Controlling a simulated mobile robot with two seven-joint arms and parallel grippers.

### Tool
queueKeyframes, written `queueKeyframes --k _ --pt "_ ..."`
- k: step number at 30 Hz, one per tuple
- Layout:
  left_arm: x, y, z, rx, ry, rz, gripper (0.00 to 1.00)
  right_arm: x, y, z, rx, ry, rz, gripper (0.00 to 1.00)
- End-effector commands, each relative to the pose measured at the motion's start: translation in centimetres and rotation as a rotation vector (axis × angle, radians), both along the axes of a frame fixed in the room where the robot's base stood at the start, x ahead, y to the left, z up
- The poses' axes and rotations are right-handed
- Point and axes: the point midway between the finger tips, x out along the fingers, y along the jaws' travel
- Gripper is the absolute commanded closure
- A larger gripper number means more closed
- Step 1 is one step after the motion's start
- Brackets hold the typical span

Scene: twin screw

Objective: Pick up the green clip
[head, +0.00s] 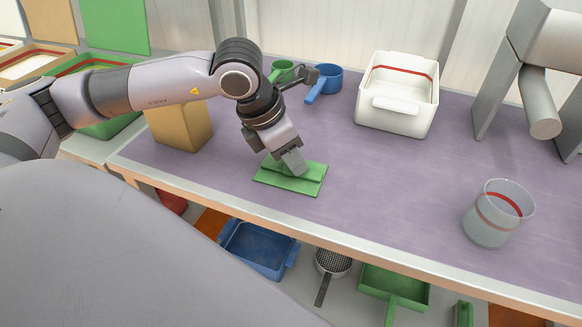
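The green clip (311,187) appears to be the flat green piece with a raised ridge, lying on the purple tabletop near the front edge. My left gripper (293,167) points down over it, with its fingertips at the raised ridge. The fingers hide part of the ridge, so I cannot tell whether they grip it or only touch it. The clip looks flat on the table. My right gripper is out of view.
A tan block (180,127) stands left of the clip. A clear beaker (497,215) stands right. The purple tabletop (390,190) between clip and beaker is clear.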

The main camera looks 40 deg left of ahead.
Motion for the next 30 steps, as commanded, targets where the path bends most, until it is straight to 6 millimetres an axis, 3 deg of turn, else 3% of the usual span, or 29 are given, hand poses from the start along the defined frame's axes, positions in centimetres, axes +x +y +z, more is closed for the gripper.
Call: queueKeyframes --k 2,12,17,23,30 --pt "-0.1 0.0 -0.1 0.002 0.003 0.000 1.00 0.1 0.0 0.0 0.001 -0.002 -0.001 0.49" --pt "-0.1 0.0 0.0 0.001 0.004 0.000 1.00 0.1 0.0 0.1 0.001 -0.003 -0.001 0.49" --pt "0.0 0.0 1.0 0.001 0.001 0.000 1.00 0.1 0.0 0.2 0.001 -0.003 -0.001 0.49" --pt "0.1 0.0 4.4 0.000 -0.003 -0.001 1.00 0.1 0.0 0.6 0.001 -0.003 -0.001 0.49" --pt "0.1 -0.1 11.5 -0.001 -0.005 -0.002 1.00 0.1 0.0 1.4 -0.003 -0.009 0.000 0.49"
